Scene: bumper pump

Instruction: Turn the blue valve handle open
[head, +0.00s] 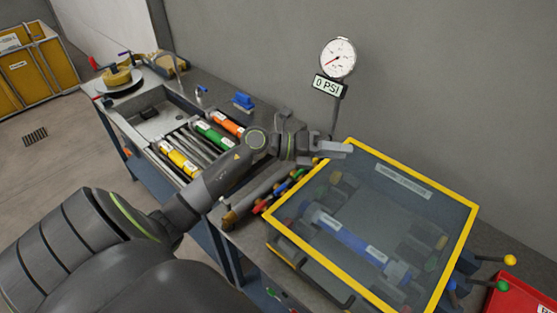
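A small blue knob (451,284) sits low at the right, beside the covered case, near a green knob (502,285) and a yellow knob (510,260) on short levers. It looks like the blue valve handle, but it is small and partly hidden by the case's edge. My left gripper (335,149) is at the far left corner of the yellow-framed cover, well away from the blue knob. I cannot tell whether its fingers are apart, and I see nothing held. My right gripper is not in view.
A clear cover with a yellow frame (408,172) lies over a blue cylinder (350,240). A gauge (338,57) stands behind it above a 0 PSI sign (328,86). A red box (520,298) is at the lower right. Coloured cylinders lie in a tray to the left.

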